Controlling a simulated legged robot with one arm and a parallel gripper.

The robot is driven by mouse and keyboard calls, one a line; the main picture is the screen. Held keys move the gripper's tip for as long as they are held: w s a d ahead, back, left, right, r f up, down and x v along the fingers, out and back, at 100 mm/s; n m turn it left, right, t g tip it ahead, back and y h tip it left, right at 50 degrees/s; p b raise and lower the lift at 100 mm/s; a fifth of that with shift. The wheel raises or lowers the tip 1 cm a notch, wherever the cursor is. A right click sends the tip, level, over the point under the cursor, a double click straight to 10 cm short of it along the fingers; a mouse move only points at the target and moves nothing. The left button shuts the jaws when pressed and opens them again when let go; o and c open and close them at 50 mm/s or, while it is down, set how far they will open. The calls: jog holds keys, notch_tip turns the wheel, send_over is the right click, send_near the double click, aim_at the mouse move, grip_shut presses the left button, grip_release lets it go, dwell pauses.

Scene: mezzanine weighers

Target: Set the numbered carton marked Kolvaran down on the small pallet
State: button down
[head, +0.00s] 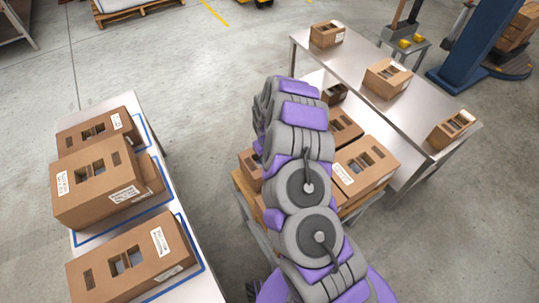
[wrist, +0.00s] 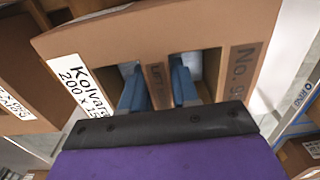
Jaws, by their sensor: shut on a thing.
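In the wrist view, my gripper (wrist: 158,92) has its blue fingers in the two slots of a brown carton. It is shut on the strip between the slots. The carton's white label (wrist: 84,88) reads "Kolvaran" and "200 x 15", cut off by my gripper. A dark "No. 9" print (wrist: 243,62) is at the right, its end hidden. This Kolvaran carton (wrist: 215,25) fills the top of the view. In the head view my arm hides the gripper, and I cannot pick out the held carton. A wooden pallet-like support (head: 243,190) under several cartons is partly hidden behind my arm.
A left table (head: 205,290) with blue outlines bears several cartons, one stacked on another. A steel table (head: 410,110) at right bears three spaced cartons. A larger wooden pallet (head: 140,11) lies at the back left. Floor (head: 200,75) between the tables is clear. Another carton (wrist: 20,85) is close at left in the wrist view.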

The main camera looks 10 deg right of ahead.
jog(key=shift+a+f, duration=0.15)
jog(key=shift+f, duration=0.45)
jog(key=shift+d+f+b, duration=0.4)
jog(key=shift+d+f, duration=0.15)
jog(key=shift+d, duration=0.2)
jog(key=shift+a, duration=0.65)
jog(key=shift+d+f, duration=0.15)
jog(key=shift+d, duration=0.3)
jog(key=c, duration=1.1)
grip_release()
jog(key=shift+d, duration=0.1)
jog(key=shift+c, duration=0.2)
jog(key=o, duration=0.4)
jog(key=shift+a, duration=0.35)
jog(key=shift+c, duration=0.2)
jog(key=shift+d+r, duration=0.15)
jog(key=shift+r, duration=0.2)
notch_tip(320, 180, up, 16)
jog(key=p, duration=0.3)
jog(key=shift+a+r+p, duration=0.25)
jog(key=shift+p, duration=0.15)
